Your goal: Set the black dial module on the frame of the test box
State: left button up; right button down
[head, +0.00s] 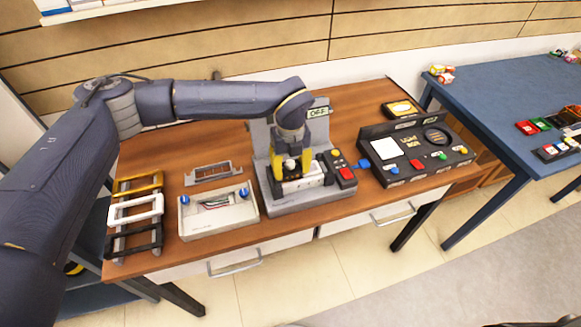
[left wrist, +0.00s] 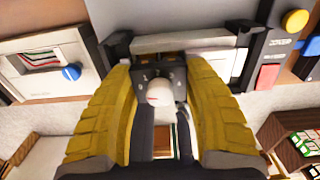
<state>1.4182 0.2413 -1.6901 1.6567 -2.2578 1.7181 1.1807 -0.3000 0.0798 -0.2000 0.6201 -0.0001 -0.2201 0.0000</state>
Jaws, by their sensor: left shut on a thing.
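My left gripper (head: 291,173) reaches down over the grey test box (head: 315,200) in the middle of the table. Its yellow fingers are shut on the black dial module (left wrist: 160,91), a dark block with a round white knob. In the left wrist view the gripper (left wrist: 163,120) has a finger on each side of it. A pale bar of the frame (left wrist: 185,42) lies just beyond the module. The module is at the frame, but I cannot tell whether it rests on it. The display (head: 318,112) reads OFF. My right gripper is not in view.
A pale box with blue knobs (head: 218,212) and a loose grey frame (head: 213,173) stand left. A rack with gold, white and black frames (head: 137,209) is at the far left. A black box (head: 418,150) stands right. A blue table (head: 500,95) is beyond.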

aim_at(289, 163)
pick_arm(q)
jog(key=shift+f, duration=0.4)
jog(key=shift+s+f, duration=0.1)
jog(key=shift+f, duration=0.15)
jog(key=shift+c, duration=0.4)
jog(key=shift+s+a+f, duration=0.15)
jog(key=shift+a+f, duration=0.2)
jog(key=shift+f, duration=0.05)
dwell(0.3)
jog(key=o, duration=1.4)
jog(key=shift+r, duration=0.15)
jog(key=shift+d+r, duration=0.15)
jog(key=shift+r, duration=2.95)
jog(key=shift+w, duration=0.2)
